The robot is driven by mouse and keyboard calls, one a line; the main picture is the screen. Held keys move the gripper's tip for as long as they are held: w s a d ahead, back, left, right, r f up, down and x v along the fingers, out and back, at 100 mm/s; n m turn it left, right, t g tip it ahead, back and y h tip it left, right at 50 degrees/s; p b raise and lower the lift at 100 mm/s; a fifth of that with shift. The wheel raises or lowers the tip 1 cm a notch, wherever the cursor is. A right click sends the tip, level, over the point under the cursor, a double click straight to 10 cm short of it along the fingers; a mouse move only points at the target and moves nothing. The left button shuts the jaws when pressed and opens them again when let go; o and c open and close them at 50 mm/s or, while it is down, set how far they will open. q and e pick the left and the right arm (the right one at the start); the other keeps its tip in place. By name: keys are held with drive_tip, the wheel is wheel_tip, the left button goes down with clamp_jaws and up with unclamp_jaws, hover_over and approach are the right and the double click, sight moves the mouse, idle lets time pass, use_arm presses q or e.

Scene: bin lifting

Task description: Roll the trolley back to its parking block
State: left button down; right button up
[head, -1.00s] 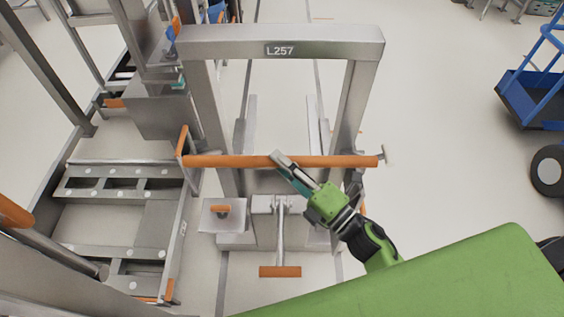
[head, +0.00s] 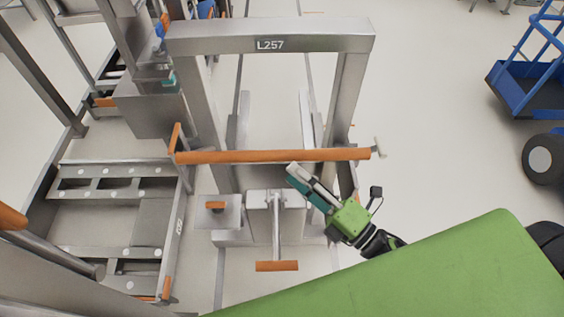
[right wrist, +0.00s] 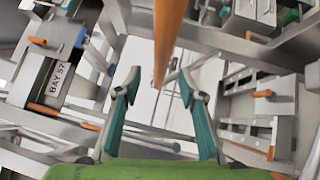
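The trolley (head: 270,37) is a steel frame labelled L257 with an orange push bar (head: 230,156) across its near side. A pedal with an orange end (head: 277,266) stands out low at its front. My right gripper (head: 300,176) is just on the near side of the bar, right of its middle, apparently clear of it. In the right wrist view its fingers (right wrist: 160,82) are spread and empty, with the orange bar (right wrist: 168,35) running away ahead between them. I cannot tell which part is the parking block. My left gripper is out of view.
A steel rack with a low slotted frame (head: 105,182) stands close on the left. A blue wheeled cart (head: 525,90) is at the far right. The floor (head: 440,130) between trolley and cart is clear. A BAY 57 sign (right wrist: 60,78) shows in the right wrist view.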

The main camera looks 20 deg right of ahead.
drive_tip(key=shift+v, duration=2.2)
